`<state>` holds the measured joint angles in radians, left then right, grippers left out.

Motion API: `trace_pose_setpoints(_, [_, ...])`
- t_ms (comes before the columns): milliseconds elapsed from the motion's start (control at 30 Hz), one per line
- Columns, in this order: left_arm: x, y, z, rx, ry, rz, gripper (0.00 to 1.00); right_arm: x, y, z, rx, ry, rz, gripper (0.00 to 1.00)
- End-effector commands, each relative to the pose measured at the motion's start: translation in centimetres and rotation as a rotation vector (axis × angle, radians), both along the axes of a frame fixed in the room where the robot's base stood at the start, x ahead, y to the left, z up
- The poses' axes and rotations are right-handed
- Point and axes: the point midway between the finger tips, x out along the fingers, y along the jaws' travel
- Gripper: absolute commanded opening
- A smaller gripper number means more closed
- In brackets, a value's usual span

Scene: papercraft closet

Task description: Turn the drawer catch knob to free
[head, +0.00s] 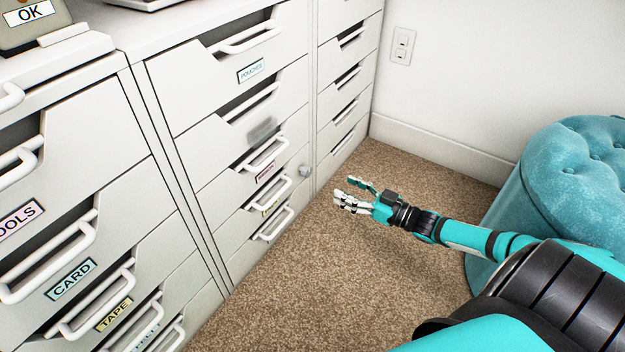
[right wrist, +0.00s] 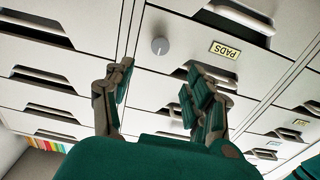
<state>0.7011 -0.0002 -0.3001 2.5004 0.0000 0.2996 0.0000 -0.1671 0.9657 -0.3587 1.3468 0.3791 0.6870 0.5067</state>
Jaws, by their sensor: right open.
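The drawer catch knob (head: 305,171) is a small round grey knob on the right part of a lower drawer front in the middle cabinet. In the right wrist view the knob (right wrist: 159,46) shows upside down, beside the yellow PADS label (right wrist: 224,50). A line on its face runs roughly up and down in that picture. My right gripper (head: 352,192) is open and empty, to the right of the knob and apart from it. In the right wrist view my right gripper's fingers (right wrist: 157,82) are spread, with the knob beyond the gap between them. My left gripper is not in view.
White drawer handles (head: 272,190) stick out near the knob. A teal tufted stool (head: 580,165) stands at the right, close to my right arm. Brown carpet (head: 300,290) lies clear in front of the cabinets. A wall socket (head: 402,46) is at the back.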

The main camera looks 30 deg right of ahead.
Motion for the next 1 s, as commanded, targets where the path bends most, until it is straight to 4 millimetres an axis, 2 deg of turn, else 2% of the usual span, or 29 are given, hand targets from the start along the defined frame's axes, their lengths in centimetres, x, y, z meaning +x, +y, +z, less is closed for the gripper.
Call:
trace_pose_setpoints(33, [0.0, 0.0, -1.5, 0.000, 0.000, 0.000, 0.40, 1.2, 0.5, -0.6, 0.000, -0.005, 0.002, 0.56])
trace_pose_setpoints(200, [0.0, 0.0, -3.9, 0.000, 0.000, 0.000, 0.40, 4.7, 1.9, -0.6, 0.000, -0.005, 0.001, 0.56])
trace_pose_setpoints(500, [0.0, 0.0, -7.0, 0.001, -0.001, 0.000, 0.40, 9.4, 3.9, -0.4, -0.001, -0.003, 0.000, 0.56])
trace_pose_setpoints(700, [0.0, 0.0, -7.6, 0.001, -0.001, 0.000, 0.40, 10.5, 4.3, -0.2, 0.000, 0.001, -0.001, 0.56])
trace_pose_setpoints(967, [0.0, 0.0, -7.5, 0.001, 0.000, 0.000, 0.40, 10.6, 4.4, -0.1, -0.001, 0.002, -0.001, 0.56])
trace_pose_setpoints(1000, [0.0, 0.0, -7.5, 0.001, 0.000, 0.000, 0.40, 10.6, 4.4, -0.1, -0.001, 0.002, -0.001, 0.52])
